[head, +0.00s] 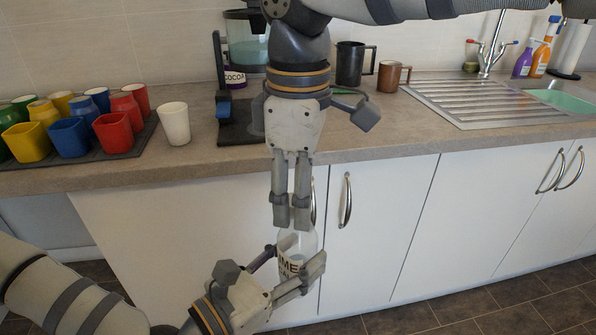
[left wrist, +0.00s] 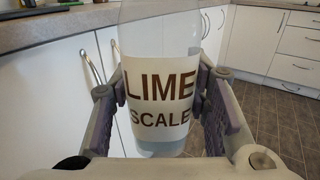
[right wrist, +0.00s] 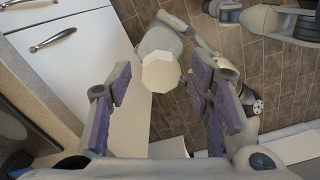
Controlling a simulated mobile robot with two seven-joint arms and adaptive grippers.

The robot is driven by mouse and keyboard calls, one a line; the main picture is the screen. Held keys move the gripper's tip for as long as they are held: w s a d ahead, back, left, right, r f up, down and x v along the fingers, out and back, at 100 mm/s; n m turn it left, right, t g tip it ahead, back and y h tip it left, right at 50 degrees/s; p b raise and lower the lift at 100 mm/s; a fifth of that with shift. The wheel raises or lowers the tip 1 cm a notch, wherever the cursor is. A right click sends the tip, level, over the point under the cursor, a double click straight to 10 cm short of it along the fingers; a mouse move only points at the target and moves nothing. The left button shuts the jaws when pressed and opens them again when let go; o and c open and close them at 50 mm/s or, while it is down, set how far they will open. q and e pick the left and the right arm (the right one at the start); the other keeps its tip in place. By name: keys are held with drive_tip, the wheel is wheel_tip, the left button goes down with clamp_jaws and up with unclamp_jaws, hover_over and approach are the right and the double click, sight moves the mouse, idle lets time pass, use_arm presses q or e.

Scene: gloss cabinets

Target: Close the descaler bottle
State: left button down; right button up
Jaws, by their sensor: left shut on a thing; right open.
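The descaler bottle (head: 291,264) is clear, with a pale label reading LIME SCALE in the left wrist view (left wrist: 160,95). My left gripper (head: 290,268) is shut around its body and holds it upright in the air, in front of the white cabinet doors. My right gripper (head: 291,218) points down directly above the bottle, with its fingers open. In the right wrist view, a white faceted cap (right wrist: 161,72) shows between the open fingers, over the bottle's top, with no clear contact. I cannot tell how tightly the cap sits on the neck.
The counter edge (head: 390,150) runs behind my grippers. On the counter are coloured cups on a dark tray (head: 85,155), a white cup (head: 174,123), a coffee machine (head: 235,125), dark and brown mugs (head: 388,76) and a sink drainer (head: 480,100). The space before the cabinets is clear.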

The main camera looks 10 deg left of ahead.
clamp_jaws()
idle(0.3)
drive_tip(key=shift+o, duration=0.6)
unclamp_jaws()
drive_tip(key=shift+r, duration=0.1)
wheel_tip(320, 180, up, 12)
